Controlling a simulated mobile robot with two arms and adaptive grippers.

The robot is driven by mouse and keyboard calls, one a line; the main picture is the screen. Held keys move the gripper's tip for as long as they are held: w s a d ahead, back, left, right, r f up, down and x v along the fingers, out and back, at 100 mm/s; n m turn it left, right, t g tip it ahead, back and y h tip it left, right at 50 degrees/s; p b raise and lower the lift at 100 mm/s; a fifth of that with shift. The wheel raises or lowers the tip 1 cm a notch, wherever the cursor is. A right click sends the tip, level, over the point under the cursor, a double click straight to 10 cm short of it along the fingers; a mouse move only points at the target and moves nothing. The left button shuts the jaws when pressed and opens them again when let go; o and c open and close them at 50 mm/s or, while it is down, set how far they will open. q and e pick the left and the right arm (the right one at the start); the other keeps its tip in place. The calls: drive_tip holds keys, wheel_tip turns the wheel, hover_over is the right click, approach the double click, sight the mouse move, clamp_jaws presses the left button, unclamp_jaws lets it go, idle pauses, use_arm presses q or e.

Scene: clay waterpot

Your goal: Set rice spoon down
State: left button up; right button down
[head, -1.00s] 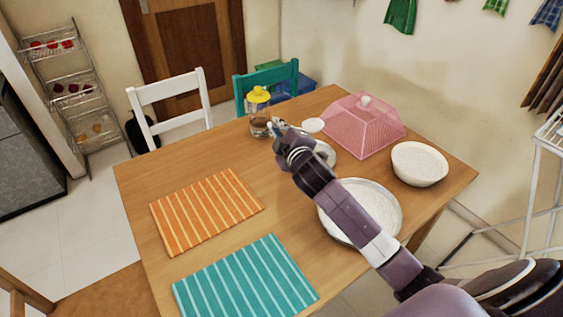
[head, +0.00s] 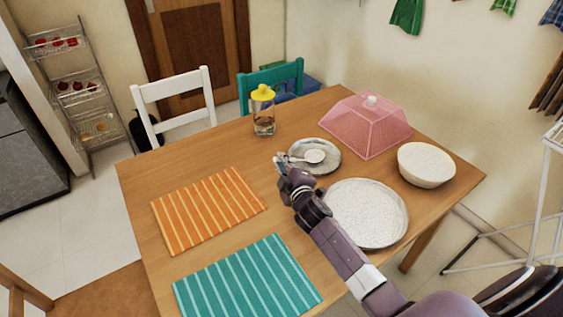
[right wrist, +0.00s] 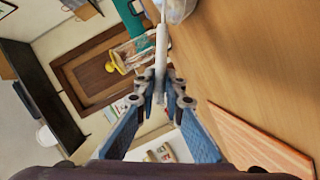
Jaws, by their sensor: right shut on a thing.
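The white rice spoon (head: 314,156) shows its round end over the small grey plate (head: 331,167) near the middle back of the table. I cannot tell whether it touches the plate. My right gripper (head: 281,162) is just left of the plate and shut on the spoon's handle. In the right wrist view, the handle (right wrist: 161,45) runs up from between the fingertips of my right gripper (right wrist: 160,88). My left gripper is not in view.
A yellow-topped jar (head: 263,112) stands behind the plate. A pink food cover (head: 365,128), a white bowl (head: 425,168) and a large plate (head: 375,238) are to the right. Orange (head: 208,208) and teal (head: 247,285) mats lie left and in front. Bare wood lies between the mats and plates.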

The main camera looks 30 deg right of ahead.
drive_tip(key=shift+f, duration=0.1)
drive_tip(key=c, duration=2)
unclamp_jaws()
drive_tip(key=shift+s, duration=0.15)
drive_tip(key=v, duration=1.1)
drive_tip(key=shift+s+r, duration=0.25)
drive_tip(key=shift+s, duration=0.1)
